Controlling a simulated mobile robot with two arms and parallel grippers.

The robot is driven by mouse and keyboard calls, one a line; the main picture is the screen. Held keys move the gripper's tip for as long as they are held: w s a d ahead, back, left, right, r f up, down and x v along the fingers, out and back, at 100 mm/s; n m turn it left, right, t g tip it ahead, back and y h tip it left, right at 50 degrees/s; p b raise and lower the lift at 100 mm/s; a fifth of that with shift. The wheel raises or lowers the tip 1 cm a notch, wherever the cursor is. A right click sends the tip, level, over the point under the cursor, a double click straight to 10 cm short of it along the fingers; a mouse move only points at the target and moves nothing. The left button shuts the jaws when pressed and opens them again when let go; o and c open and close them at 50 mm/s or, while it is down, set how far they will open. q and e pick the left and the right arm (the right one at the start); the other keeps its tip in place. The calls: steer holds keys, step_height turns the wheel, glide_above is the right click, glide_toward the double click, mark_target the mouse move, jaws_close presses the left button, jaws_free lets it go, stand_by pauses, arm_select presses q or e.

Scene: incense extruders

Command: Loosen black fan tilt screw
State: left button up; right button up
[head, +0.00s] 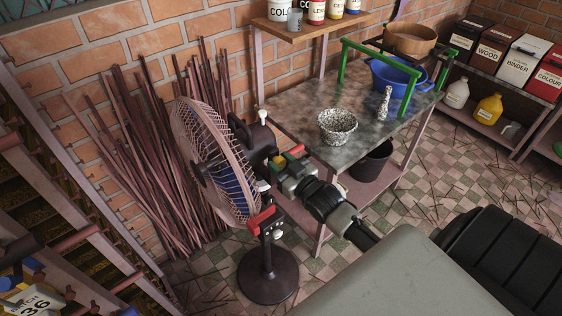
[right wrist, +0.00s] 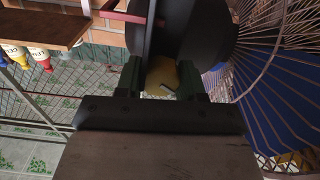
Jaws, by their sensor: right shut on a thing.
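The pedestal fan (head: 215,160) stands left of the workbench, with its cage facing left and its black motor housing (head: 258,142) at the back. In the right wrist view the dark housing (right wrist: 205,35) fills the top, with the wire cage to the right. My right gripper (head: 282,160) reaches in from the right, just below the housing. My left gripper is not in view.
The workbench (head: 290,122) beside the fan holds a speckled bowl (head: 338,125), a blue basin (head: 393,78) and a green frame. Bundled sticks (head: 135,150) lean on the brick wall behind the fan. A red clamp (head: 262,217) sits on the fan's pole.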

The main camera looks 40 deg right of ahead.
steer(key=n, duration=0.3)
steer(key=shift+n, duration=0.4)
steer(key=shift+n+p, duration=0.3)
steer(key=shift+n, duration=1.6)
steer(key=o, duration=0.9)
steer(key=shift+a, duration=0.1)
steer(key=shift+s+d+b, duration=0.15)
steer(key=shift+s+b, duration=0.3)
steer(key=shift+s, duration=1.35)
steer(key=shift+s+d+b, duration=0.15)
steer(key=shift+s+b, duration=0.25)
steer(key=shift+s, duration=1.4)
steer(key=shift+s+d+b, duration=0.15)
steer(key=shift+s+b, duration=0.3)
steer(key=shift+s, duration=1.35)
